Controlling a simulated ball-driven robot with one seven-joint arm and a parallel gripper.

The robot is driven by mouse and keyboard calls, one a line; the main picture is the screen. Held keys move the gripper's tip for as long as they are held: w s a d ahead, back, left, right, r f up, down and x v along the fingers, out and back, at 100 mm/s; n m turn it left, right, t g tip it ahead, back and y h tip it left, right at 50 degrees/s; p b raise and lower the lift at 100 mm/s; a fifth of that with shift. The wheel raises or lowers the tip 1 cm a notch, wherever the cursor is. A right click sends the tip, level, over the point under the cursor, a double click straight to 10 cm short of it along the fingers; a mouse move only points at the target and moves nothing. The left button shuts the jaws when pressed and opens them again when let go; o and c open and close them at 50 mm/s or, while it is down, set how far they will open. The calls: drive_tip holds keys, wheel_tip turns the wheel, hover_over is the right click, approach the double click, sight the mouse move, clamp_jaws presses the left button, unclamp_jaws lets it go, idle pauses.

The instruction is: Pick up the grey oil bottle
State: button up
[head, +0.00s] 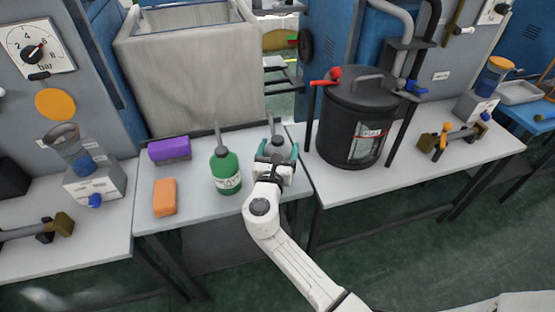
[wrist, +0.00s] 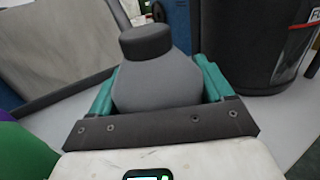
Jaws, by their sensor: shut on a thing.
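The grey oil bottle (wrist: 155,82) fills the middle of the wrist view, with a dark cap and a thin spout. My gripper (wrist: 158,92) has its teal fingers on both sides of the bottle and is shut on it. In the head view, my gripper (head: 277,155) is over the right part of the middle table. The grey bottle's dark cap and spout (head: 276,138) show above the fingers; its lower body is hidden by my gripper. I cannot tell whether the bottle touches the table.
A green bottle (head: 225,171) stands just left of my gripper. An orange block (head: 165,197) and a purple block (head: 170,149) lie further left on the table (head: 195,207). A large black drum (head: 355,120) stands to the right. A big grey bin (head: 190,75) is behind.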

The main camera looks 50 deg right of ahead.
drive_tip(key=shift+r, duration=0.15)
drive_tip(key=shift+r, duration=0.5)
wheel_tip(320, 180, up, 3)
drive_tip(key=shift+s+f+p, duration=0.1)
drive_tip(key=shift+f+p, duration=0.1)
drive_tip(key=shift+p, duration=0.45)
drive_tip(key=s+a+r+p, duration=0.3)
drive_tip(key=s+r, duration=0.6)
drive_tip(key=s, duration=0.4)
drive_tip(key=shift+s+a, duration=0.15)
drive_tip(key=shift+a, duration=0.25)
drive_tip(key=shift+r, duration=0.1)
